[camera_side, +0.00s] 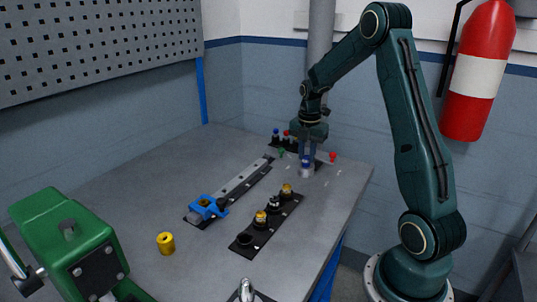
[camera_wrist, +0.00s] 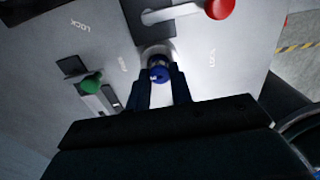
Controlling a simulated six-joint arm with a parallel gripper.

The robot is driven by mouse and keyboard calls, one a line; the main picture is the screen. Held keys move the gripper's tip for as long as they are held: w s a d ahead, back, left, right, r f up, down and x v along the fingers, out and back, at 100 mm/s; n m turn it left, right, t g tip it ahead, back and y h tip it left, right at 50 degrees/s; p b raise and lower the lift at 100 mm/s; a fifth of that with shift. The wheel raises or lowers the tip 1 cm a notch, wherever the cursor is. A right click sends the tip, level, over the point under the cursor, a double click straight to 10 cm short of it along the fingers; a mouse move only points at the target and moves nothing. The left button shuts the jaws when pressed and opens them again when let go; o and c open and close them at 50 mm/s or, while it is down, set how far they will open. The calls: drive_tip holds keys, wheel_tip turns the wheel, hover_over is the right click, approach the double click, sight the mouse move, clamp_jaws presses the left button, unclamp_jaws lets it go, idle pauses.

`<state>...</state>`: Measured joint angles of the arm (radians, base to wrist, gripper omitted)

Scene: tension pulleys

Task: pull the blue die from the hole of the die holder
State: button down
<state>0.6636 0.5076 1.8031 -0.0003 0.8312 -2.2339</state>
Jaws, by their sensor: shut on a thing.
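The blue die (camera_wrist: 159,74) is between the two fingers of my gripper (camera_wrist: 161,84) in the wrist view, close to the table top. My gripper is shut on it. A pale metal round part (camera_wrist: 155,49), perhaps the die holder, shows just beyond the blue die; its hole is hidden. In the side view my gripper (camera_side: 307,156) points down near the far right of the table, with a blue spot of the die (camera_side: 305,163) at its fingertips. Whether the die still sits in the hole cannot be told.
A red knob (camera_wrist: 219,8) on a lever and a green knob (camera_wrist: 92,82) by a slot flank the gripper. The table (camera_side: 140,185) also bears a rail with a blue clamp (camera_side: 207,207), a black rack (camera_side: 246,240) and a yellow cylinder (camera_side: 165,243).

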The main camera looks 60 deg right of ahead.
drive_tip(key=shift+r, duration=1.5)
idle(0.9)
drive_tip(key=shift+r, duration=1.9)
drive_tip(key=shift+a, duration=0.1)
drive_tip(key=shift+w+a+f+m, duration=0.8)
drive_tip(key=shift+w+a+m, duration=0.3)
drive_tip(key=shift+a+m, duration=2.15)
drive_tip(key=shift+w+a+f+m, duration=0.8)
drive_tip(key=shift+w+a+m, duration=0.35)
drive_tip(key=shift+a+m, duration=2.1)
drive_tip(key=shift+w+a+f+m, duration=0.95)
drive_tip(key=shift+a+m, duration=1.55)
drive_tip(key=shift+a, duration=1.4)
